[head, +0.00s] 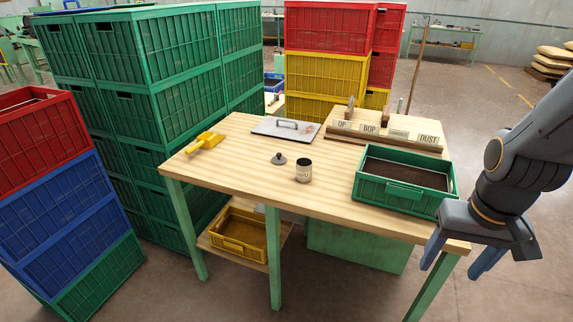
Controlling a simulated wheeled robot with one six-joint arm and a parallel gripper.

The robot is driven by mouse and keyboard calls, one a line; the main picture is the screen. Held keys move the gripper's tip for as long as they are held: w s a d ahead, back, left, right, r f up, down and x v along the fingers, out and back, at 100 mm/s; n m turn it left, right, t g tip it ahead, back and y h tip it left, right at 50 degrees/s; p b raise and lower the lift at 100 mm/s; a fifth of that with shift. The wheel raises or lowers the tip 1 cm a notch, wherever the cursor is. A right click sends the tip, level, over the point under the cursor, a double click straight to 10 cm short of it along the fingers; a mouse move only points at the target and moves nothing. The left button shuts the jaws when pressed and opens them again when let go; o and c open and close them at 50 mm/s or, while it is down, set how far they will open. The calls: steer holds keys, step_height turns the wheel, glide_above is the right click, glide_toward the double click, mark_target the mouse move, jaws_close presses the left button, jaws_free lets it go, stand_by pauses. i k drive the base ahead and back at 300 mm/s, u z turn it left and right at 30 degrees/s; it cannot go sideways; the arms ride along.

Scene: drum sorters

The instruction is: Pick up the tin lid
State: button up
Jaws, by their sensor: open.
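The tin lid (279,158) is a small dark grey disc with a knob on top. It lies flat on the wooden table (232,150), near the middle. The tin (304,171), a small dark can with a pale label, stands upright just to the right of the lid, apart from it. Its top appears uncovered. My gripper (455,262) is at the right, by the table's front right corner, well away from the lid. Its fingers point down, spread apart, with nothing visible between them.
A green crate (404,192) with dark contents stands on the table between my gripper and the tin. A metal plate with a handle (286,128), a yellow scoop (206,142) and a labelled wooden rack (385,135) are also there. Stacked crates (180,100) stand behind and left.

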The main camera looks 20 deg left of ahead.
mark_target(278, 159)
steer(key=u, duration=0.65)
steer(key=i, duration=0.6)
steer(key=u, duration=0.75)
steer(key=i, duration=0.85)
steer(key=z, duration=0.45)
